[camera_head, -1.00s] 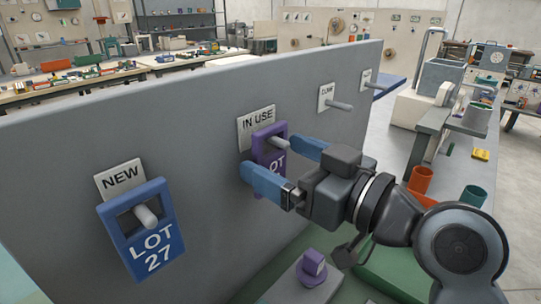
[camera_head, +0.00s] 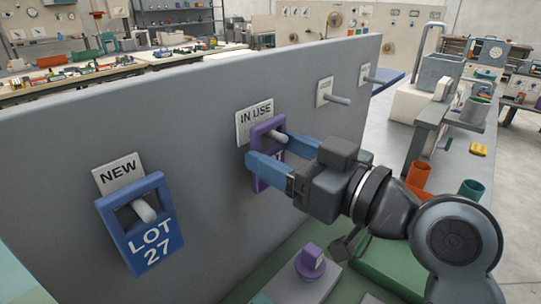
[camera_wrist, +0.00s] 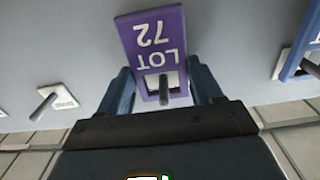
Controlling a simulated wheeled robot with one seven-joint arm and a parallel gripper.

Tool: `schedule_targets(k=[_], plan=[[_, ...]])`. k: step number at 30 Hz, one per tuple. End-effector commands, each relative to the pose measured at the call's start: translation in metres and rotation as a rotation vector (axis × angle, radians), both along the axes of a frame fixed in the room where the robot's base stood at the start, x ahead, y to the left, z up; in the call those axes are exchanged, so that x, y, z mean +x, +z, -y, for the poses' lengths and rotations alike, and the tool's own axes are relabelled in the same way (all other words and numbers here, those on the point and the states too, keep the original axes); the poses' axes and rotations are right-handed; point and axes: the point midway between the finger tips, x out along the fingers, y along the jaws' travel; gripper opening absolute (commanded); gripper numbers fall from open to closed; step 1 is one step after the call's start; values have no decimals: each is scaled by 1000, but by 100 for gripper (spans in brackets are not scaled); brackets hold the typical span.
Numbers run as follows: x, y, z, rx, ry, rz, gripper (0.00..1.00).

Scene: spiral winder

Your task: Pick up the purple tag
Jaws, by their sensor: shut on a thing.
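The purple tag (camera_head: 257,184) hangs on the peg under the "IN USE" label on the grey panel. In the wrist view the purple tag (camera_wrist: 158,40) shows "LOT 72" upside down, with the peg through its opening. My gripper (camera_head: 268,158) is shut on the tag, one blue finger on each side of it. The wrist view shows my gripper (camera_wrist: 160,88) with its fingers at the tag's two side edges, near the opening. In the head view the fingers hide much of the tag's lettering.
A blue "LOT 27" tag (camera_head: 148,228) hangs on the peg under the "NEW" label at left. Two empty pegs (camera_head: 335,98) stick out of the panel at right. A purple-topped block (camera_head: 311,260) stands below my gripper. A workbench (camera_head: 450,135) with cups is at right.

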Motion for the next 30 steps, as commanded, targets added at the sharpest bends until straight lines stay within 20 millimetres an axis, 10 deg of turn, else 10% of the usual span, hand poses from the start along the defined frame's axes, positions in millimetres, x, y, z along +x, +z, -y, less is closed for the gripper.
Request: schedule_targets(k=[12, 30], plan=[[0, 21, 0, 0, 0, 1, 35], [-82, 13, 106, -1, -5, 2, 35]])
